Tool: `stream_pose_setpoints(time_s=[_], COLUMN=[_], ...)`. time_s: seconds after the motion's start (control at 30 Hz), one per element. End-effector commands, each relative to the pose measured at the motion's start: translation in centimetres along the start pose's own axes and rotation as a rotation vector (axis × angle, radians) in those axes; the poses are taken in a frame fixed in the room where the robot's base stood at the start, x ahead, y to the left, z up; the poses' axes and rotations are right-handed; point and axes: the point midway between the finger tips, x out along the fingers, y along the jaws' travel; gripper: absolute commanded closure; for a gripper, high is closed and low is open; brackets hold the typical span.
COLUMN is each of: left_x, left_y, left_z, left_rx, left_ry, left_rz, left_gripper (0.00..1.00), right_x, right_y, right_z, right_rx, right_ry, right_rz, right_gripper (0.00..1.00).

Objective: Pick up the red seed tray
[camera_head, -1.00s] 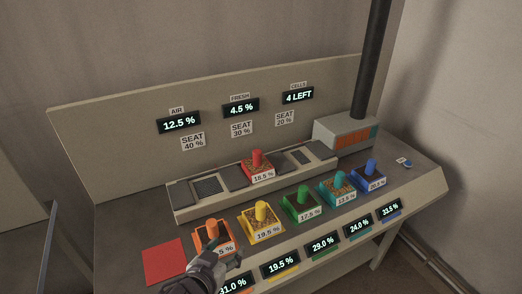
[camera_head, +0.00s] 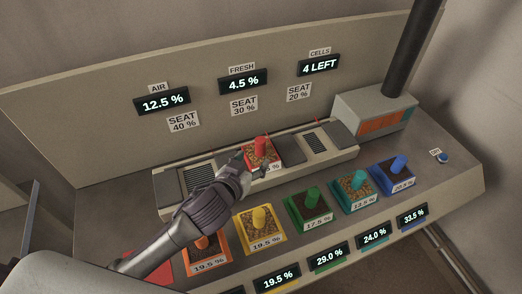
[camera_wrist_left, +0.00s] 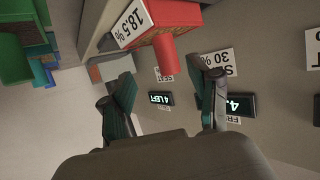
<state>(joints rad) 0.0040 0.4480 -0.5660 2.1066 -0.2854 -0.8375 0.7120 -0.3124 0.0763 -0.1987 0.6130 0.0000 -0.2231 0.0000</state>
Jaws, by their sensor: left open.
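The red seed tray (camera_head: 264,148), with an upright red knob, sits in the middle of the raised seat bench (camera_head: 172,206) at the back of the console. My left gripper (camera_head: 243,163) is beside the tray's front left side, and its fingers partly cover the tray's label. In the left wrist view my left gripper (camera_wrist_left: 165,88) is open and empty. There the red seed tray (camera_wrist_left: 176,45) and its knob show upside down beyond the fingertips, with a label reading 18.5 %. My right gripper is not in view.
Orange (camera_head: 207,243), yellow (camera_head: 260,221), green (camera_head: 308,204), teal (camera_head: 355,186) and blue (camera_head: 393,174) trays stand in a row in front of the bench. A grey box (camera_head: 375,112) with a dark pipe (camera_head: 412,50) stands at the right. A red pad (camera_head: 158,262) lies at the left.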

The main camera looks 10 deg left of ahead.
Motion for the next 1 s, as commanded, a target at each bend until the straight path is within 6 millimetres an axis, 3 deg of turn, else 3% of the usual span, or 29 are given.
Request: stream_pose_setpoints(time_s=[0.17,0.43,0.67,0.97,1.0], left_x=[2.6,4.8,7.9,8.4,8.4], left_y=[0.0,-0.5,-0.8,-0.8,-0.8], left_z=[-0.1,-0.3,-0.1,0.1,0.1], left_rx=[-0.001,0.002,0.001,0.0,0.0], left_ry=[0.001,-0.001,0.0,-0.001,-0.001], left_rz=[0.0,-0.002,0.0,0.0,0.0], left_gripper=[0.39,0.39,0.39,0.39,0.45], right_x=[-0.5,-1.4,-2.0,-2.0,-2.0], right_y=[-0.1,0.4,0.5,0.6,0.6], right_z=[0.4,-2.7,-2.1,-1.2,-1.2], right_rx=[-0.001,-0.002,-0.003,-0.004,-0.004], right_ry=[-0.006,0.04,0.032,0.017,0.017], right_rz=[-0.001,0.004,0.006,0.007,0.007], right_gripper=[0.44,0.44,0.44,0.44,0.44])
